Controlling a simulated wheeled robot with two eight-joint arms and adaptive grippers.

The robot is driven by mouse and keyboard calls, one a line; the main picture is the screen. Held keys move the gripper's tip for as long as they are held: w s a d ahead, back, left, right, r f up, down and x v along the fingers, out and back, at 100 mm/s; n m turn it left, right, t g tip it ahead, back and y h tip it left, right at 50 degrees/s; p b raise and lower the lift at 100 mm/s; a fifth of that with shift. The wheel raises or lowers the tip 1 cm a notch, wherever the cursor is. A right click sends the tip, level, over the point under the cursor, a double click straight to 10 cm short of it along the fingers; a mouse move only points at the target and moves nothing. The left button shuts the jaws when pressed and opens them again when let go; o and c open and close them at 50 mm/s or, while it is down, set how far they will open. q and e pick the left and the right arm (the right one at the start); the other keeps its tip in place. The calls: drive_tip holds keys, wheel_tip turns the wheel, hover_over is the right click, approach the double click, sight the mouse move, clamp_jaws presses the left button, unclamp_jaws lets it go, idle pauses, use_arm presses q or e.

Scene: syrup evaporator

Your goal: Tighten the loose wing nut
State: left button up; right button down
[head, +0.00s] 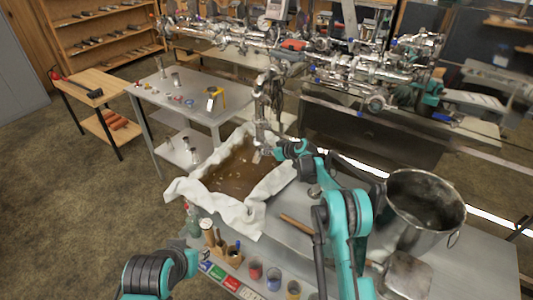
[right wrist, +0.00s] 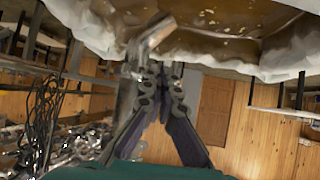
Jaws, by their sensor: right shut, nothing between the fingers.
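My right gripper (head: 266,152) is over the cloth-lined pan, at the lower end of a shiny vertical metal pipe (head: 262,112). In the right wrist view its dark fingers (right wrist: 160,78) come together at the tips, shut with nothing between them. A bent metal spout (right wrist: 150,38) lies right by the fingertips; I cannot tell whether they touch. I cannot make out a wing nut in either view; it may be hidden or too small. Only part of my left arm shows at the bottom of the head view, and its gripper is not in view.
The pan of brown liquid, lined with white cloth (head: 248,215), lies below the pipe. A large steel pot (head: 421,210) stands at right. Cups and a wooden tool holder (head: 228,254) line the front edge. A grey side table (head: 150,98) with small items stands at left.

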drive_tip(key=f+b, duration=0.1)
drive_tip(key=f, duration=0.1)
drive_tip(key=f+b, duration=0.1)
drive_tip(key=f, duration=0.1)
drive_tip(key=shift+w+a, duration=0.15)
drive_tip(key=shift+w, duration=0.05)
idle(0.5)
drive_tip(key=shift+r, duration=0.1)
idle(1.2)
